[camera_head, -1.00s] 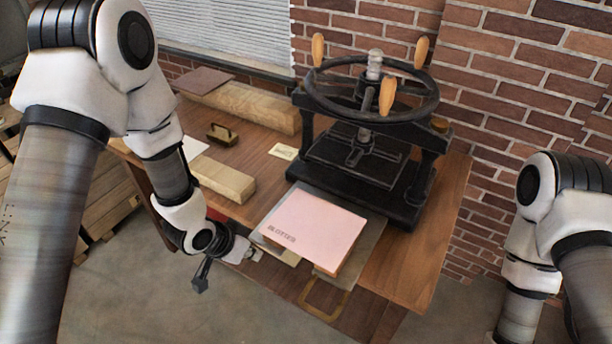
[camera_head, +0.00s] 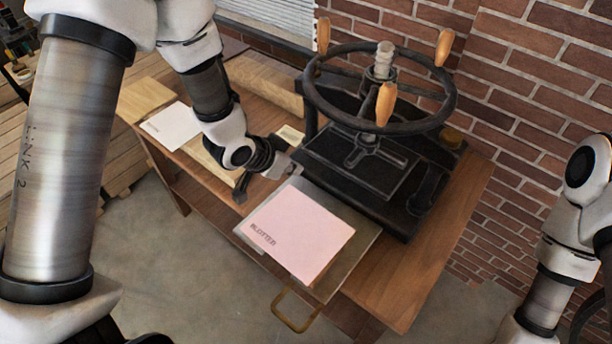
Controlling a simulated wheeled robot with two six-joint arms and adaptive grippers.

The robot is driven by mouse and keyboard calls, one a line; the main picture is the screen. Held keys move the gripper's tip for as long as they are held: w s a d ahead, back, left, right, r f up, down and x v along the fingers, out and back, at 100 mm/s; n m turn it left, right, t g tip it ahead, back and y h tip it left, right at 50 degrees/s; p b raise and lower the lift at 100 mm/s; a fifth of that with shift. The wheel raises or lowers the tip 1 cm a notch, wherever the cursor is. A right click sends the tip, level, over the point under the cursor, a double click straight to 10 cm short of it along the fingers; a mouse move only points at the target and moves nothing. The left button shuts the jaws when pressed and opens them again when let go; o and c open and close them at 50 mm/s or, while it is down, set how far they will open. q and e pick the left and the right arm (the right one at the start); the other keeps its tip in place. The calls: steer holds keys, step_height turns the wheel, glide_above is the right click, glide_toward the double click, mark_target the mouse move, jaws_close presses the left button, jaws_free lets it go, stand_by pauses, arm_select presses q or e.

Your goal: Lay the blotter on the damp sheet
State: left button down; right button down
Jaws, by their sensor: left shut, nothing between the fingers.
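The pink blotter (camera_head: 303,232), marked "BLOTTER", lies flat on a grey metal plate (camera_head: 345,262) with a brass handle, in front of the press.
The black press (camera_head: 372,165) with its handwheel (camera_head: 400,113) stands behind the plate. A white sheet (camera_head: 172,126) lies at the left of the table, with wooden blocks partly behind my left arm. Bare tabletop (camera_head: 420,270) shows at the right.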

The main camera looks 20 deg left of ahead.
mark_target(293, 193)
arm_select(q)
steer(key=p+x, duration=0.2)
steer(key=x, duration=0.7)
steer(key=shift+w+d, duration=0.1)
steer(key=s+a, duration=0.1)
steer(key=s, duration=0.1)
steer(key=s+a+p, duration=0.1)
steer(key=shift+s+a+r+p, duration=0.1)
steer(key=shift+s+r+p, duration=0.1)
steer(key=shift+s+p, duration=0.15)
steer(key=shift+s+a, duration=0.1)
steer(key=shift+s, duration=0.15)
steer(key=shift+w+f, duration=0.15)
steer(key=shift+w, duration=0.05)
steer(key=shift+s+a+b, duration=0.15)
steer(key=shift+s+b, duration=0.15)
steer(key=shift+s, duration=0.25)
steer(key=shift+s+a, duration=0.25)
steer(key=shift+s, duration=0.1)
steer(key=shift+w+d, duration=0.15)
